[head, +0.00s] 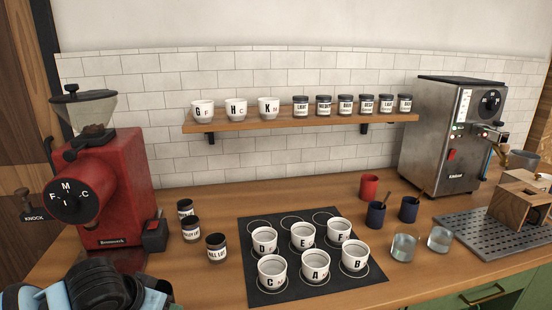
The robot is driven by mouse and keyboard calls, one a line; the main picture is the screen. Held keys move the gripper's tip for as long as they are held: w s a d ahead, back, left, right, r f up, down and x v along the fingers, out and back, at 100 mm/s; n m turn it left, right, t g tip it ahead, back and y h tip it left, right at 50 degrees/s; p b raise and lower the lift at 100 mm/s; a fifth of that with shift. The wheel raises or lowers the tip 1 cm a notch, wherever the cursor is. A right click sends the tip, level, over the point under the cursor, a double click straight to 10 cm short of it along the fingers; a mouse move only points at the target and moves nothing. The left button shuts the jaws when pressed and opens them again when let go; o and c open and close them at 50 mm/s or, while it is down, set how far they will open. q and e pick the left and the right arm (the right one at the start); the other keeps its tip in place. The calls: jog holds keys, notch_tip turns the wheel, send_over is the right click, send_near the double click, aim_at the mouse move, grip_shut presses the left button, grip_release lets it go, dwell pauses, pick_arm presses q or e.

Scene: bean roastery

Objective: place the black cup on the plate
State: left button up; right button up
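Two dark navy, nearly black cups stand upright on the wooden counter right of centre: one (376,215), with a stick or spoon in it, and another (409,209), also with a stick in it. I cannot tell whether either is the black cup of the task. I make out no plate. A black mat (262,297) with printed white circles lies at the counter's centre and bears several white lettered cups (316,267). Black and light-blue parts at the lower left seem to be mine, but no fingertips show. Neither gripper can be seen.
A red cup (369,187) and two clear glasses (403,247) stand near the navy cups. A red grinder (107,188) and dark jars (216,248) are left. An espresso machine (437,140), metal grate (478,232) and wooden box (520,203) are right. A wall shelf (220,123) holds cups and jars.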

aim_at(172, 292)
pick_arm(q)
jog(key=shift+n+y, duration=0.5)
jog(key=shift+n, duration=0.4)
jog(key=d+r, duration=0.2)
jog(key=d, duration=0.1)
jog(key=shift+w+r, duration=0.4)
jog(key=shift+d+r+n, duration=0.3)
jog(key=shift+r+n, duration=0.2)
